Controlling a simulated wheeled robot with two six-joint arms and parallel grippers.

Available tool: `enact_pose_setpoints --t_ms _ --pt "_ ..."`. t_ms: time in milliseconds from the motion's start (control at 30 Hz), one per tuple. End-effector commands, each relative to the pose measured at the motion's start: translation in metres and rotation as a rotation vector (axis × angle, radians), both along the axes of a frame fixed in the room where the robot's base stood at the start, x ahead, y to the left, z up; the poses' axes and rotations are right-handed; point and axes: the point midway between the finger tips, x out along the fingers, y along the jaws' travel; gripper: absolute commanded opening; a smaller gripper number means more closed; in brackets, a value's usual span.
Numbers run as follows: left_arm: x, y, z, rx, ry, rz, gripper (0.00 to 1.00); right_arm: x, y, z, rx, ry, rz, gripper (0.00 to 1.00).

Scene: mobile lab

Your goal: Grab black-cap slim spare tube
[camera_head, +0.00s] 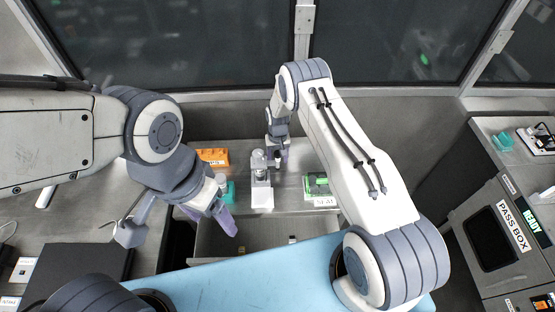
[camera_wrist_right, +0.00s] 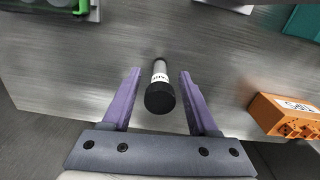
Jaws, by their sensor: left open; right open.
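The black-cap slim tube (camera_wrist_right: 160,93) shows in the right wrist view, its dark round cap towards the camera and a white label with partly readable letters behind it. It is between the two purple fingers of my right gripper (camera_wrist_right: 160,90), with a gap on each side. The right gripper is open and touches nothing that I can see. In the head view my right gripper (camera_head: 278,156) is at the back of the bench, and the tube is hard to make out there. My left gripper (camera_head: 224,210) is open and empty, over the bench's front left.
A white device (camera_head: 262,196) stands mid-bench. An orange box (camera_head: 213,156) and a teal item (camera_head: 230,188) are left of it; a green-topped unit (camera_head: 317,186) is right. An open drawer (camera_head: 265,232) lies in front. A pass box (camera_head: 490,240) is far right.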

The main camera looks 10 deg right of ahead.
Motion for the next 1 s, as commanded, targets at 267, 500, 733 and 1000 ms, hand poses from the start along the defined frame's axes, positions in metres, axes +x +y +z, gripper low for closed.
enact_pose_setpoints --t_ms 267,500,733,1000 --pt "0.000 0.000 -0.001 0.000 0.000 0.000 0.76 0.000 0.000 0.000 0.000 -0.001 0.000 0.18" --pt "0.000 0.000 -0.001 0.000 0.000 0.000 0.76 0.000 0.000 0.000 0.000 -0.001 0.000 0.00" --pt "0.000 0.000 -0.004 0.000 0.000 0.000 0.76 0.001 0.000 0.004 0.000 -0.002 0.000 0.00" --pt "0.000 0.000 -0.026 0.000 0.000 0.004 0.76 0.002 0.000 0.035 0.000 -0.007 0.000 0.00"
